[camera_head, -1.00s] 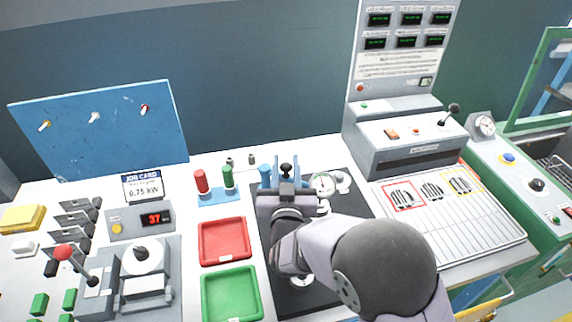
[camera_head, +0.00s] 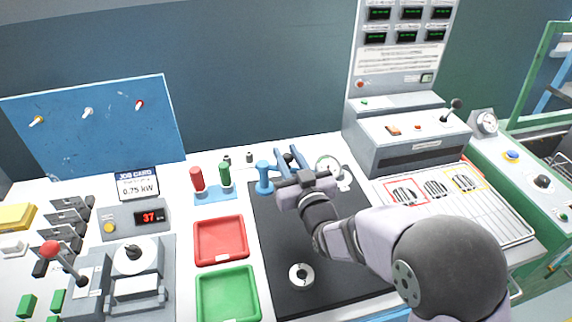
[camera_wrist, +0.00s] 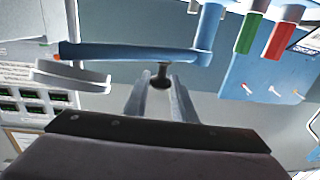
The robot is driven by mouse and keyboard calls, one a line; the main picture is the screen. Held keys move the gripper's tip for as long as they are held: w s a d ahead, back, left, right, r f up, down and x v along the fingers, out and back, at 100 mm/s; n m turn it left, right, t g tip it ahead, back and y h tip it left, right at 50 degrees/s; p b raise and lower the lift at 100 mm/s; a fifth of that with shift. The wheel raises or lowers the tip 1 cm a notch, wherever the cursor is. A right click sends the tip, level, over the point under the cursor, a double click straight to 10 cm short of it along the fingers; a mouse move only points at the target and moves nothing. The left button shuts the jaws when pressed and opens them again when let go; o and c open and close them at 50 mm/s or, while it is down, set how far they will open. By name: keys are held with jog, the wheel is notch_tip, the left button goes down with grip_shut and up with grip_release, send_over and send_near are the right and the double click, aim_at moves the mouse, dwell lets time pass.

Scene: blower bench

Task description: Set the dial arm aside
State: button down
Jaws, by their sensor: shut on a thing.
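The dial arm is a blue bar (camera_wrist: 130,53) on a blue post (camera_head: 264,180) at the back left of the black mat. In the wrist view its post (camera_wrist: 209,28) is at the bar's right end and the grey round dial (camera_wrist: 70,76) at its left end. The dial (camera_head: 328,166) shows in the head view right of my gripper. My gripper (camera_head: 290,157) is shut on the arm's black knob (camera_wrist: 160,74), between post and dial. The bar is mostly hidden behind my fingers in the head view.
A ring-shaped part (camera_head: 301,276) lies on the black mat (camera_head: 280,240), clear of the dial. Red (camera_head: 221,240) and green (camera_head: 228,294) trays are to the left. Red and green pegs (camera_head: 225,175) stand beside the post. A grey console (camera_head: 415,140) is at the right.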

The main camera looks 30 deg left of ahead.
jog(key=n+g+y, duration=0.1)
jog(key=w+n+g+y, duration=0.1)
jog(key=shift+w+a+g, duration=0.15)
jog(key=shift+w+g, duration=0.1)
jog(key=shift+g, duration=0.15)
jog(key=shift+w+a+n+g+y+p, duration=0.35)
jog(key=shift+a+n+g+p, duration=0.2)
jog(key=shift+n+g, duration=1.05)
jog(key=shift+w+a+n+g+y+p, duration=0.45)
jog(key=shift+n+g, duration=0.5)
jog(key=shift+g, duration=1.25)
jog(key=shift+w+a+n+g+y+p, duration=0.25)
jog(key=shift+a+n+g+p, duration=0.4)
jog(key=shift+n+g, duration=0.95)
jog(key=shift+w+a+r+g, duration=0.1)
jog(key=shift+a+r+g, duration=0.05)
jog(key=shift+g, duration=0.45)
jog(key=c, duration=1.5)
grip_release()
jog(key=shift+o, duration=0.2)
